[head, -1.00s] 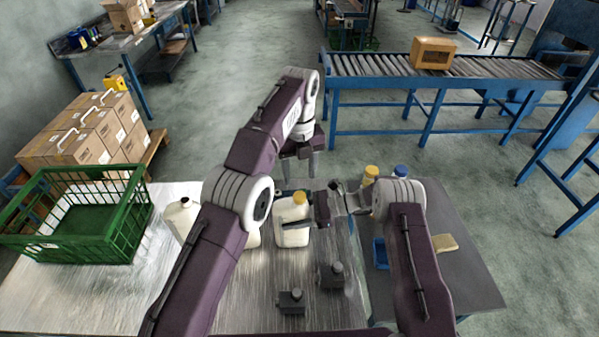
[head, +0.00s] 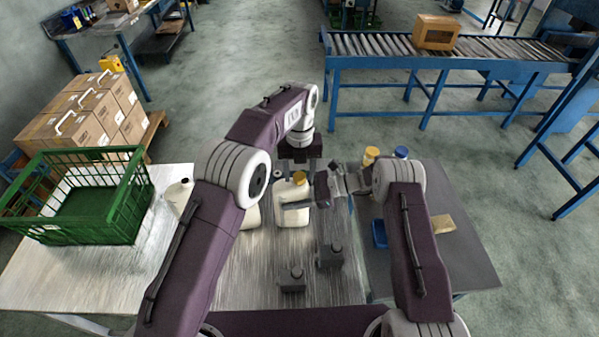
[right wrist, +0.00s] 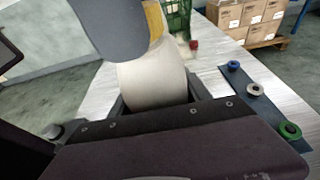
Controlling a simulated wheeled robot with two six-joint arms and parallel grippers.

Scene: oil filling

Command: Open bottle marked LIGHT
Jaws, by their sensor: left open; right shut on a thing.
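A cream bottle (head: 294,214) with a yellow cap (head: 299,178) stands upright on the metal-topped table. Its marking is not readable. My right gripper (head: 306,203) is shut around the bottle's body from the right. In the right wrist view the cream body (right wrist: 155,84) sits between the fingers. My left gripper (head: 297,170) is open and points down at the yellow cap. Whether its fingers touch the cap is unclear. In the right wrist view a dark grey part covers much of the yellow (right wrist: 154,20) at the bottle's top.
Another cream bottle (head: 180,196) stands left, partly behind my left arm. A green crate (head: 120,215) is on the table's left. Yellow-capped (head: 371,153) and blue-capped (head: 401,152) items stand right. Small dark blocks (head: 329,256) are in front. The right wrist view shows a strip with coloured caps (right wrist: 252,90).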

